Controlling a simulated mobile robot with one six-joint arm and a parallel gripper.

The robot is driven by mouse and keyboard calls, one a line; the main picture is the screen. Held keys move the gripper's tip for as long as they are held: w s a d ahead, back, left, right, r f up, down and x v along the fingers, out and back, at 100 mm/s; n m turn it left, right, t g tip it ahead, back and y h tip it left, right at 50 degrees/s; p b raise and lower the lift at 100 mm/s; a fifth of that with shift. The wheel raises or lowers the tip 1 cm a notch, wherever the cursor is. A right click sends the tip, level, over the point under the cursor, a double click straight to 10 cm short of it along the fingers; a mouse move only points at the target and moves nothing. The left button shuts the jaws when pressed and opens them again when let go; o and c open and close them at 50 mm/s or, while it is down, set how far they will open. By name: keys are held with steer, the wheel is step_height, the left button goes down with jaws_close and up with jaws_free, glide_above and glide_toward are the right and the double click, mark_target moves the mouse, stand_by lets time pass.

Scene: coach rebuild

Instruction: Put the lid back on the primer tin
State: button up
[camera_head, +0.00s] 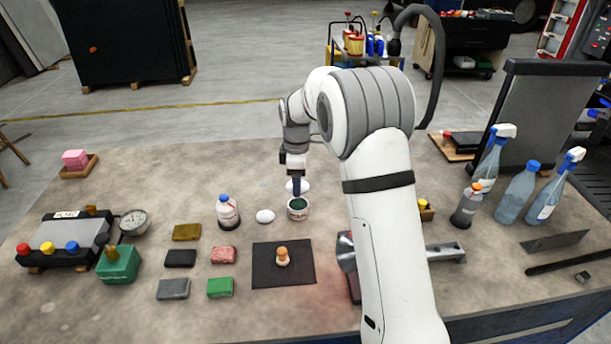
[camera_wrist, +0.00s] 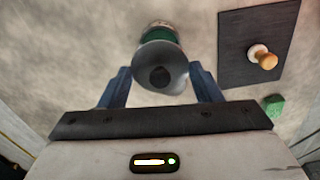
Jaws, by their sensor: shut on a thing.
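The primer tin (camera_head: 298,214) stands open on the table, with dark green showing inside. My gripper (camera_head: 296,187) is just behind and above the tin. It is shut on the lid (camera_wrist: 150,57), a pale grey round piece with a dark centre, held between the blue fingers in the wrist view. The lid's pale edge also shows beside the fingers in the head view (camera_head: 304,187). In the wrist view the tin (camera_wrist: 158,33) shows just beyond the lid, partly covered by it. The lid is apart from the tin in the head view.
A dark mat (camera_head: 262,270) with a wooden-knobbed object (camera_head: 283,257) lies in front. Several coloured blocks lie to the left. The table behind the tin is mostly clear.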

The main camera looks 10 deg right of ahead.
mark_target(298, 204)
steer(key=shift+f+b, duration=1.8)
steer(key=shift+f, duration=1.25)
steer(key=shift+f, duration=0.15)
steer(key=o, duration=1)
steer(key=shift+o, duration=0.4)
steer(key=o, duration=0.3)
